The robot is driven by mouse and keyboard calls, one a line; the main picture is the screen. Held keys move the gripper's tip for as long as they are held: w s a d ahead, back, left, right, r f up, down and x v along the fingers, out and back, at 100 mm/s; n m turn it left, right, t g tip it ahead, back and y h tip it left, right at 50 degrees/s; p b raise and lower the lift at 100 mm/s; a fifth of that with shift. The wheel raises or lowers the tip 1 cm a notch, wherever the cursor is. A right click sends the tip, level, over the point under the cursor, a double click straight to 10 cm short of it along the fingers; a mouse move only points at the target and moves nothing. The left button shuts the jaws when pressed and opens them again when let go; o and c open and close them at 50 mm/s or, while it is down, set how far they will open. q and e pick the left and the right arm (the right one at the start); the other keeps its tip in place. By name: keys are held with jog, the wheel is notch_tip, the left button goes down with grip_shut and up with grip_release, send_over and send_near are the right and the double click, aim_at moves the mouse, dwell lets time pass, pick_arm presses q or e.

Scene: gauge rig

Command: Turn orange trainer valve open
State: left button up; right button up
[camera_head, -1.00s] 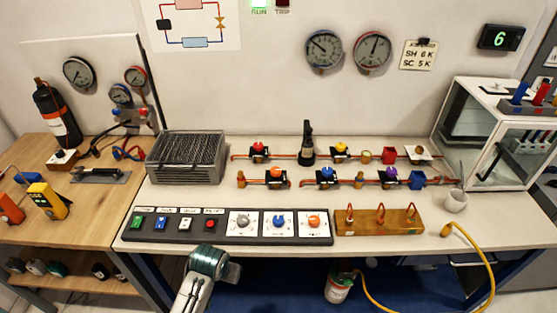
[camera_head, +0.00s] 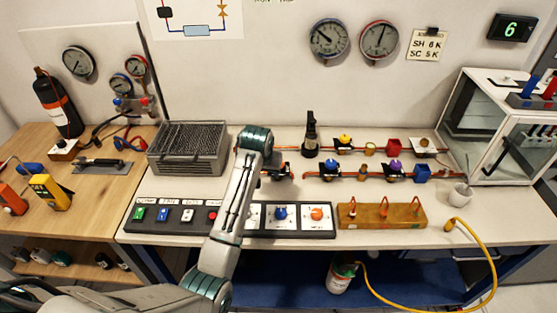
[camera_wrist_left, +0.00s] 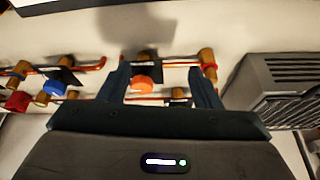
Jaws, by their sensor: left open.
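The orange valve knob (camera_wrist_left: 141,84) shows in the left wrist view on a copper pipe run. My left gripper (camera_wrist_left: 160,82) is open, with one finger on each side of the knob in that view. The knob lies nearer the left finger, and I cannot tell whether either finger touches it. In the head view my left arm hides the orange knob, and my gripper's fingers are hidden too. My right gripper is not in view.
A blue valve knob (camera_head: 327,167) sits to the right on the same pipe. The grille box (camera_head: 187,150) stands just left of my wrist. The switch panel (camera_head: 290,228) lies at the front, partly behind my arm. A wooden block (camera_head: 381,215) is right of it.

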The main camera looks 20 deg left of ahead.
pick_arm(q)
jog(key=w+d+r, duration=0.2)
jog(key=w+r, duration=0.4)
jog(key=p+x, duration=0.2)
jog(key=x, duration=0.7)
jog(key=shift+w+f+p, duration=0.15)
jog(key=shift+f+p, duration=0.2)
jog(key=shift+p, duration=0.05)
jog(key=shift+w+a+f, duration=0.1)
jog(key=shift+w+f, duration=0.1)
jog(key=shift+f, duration=0.4)
jog(key=shift+c, duration=0.2)
jog(key=c, duration=1)
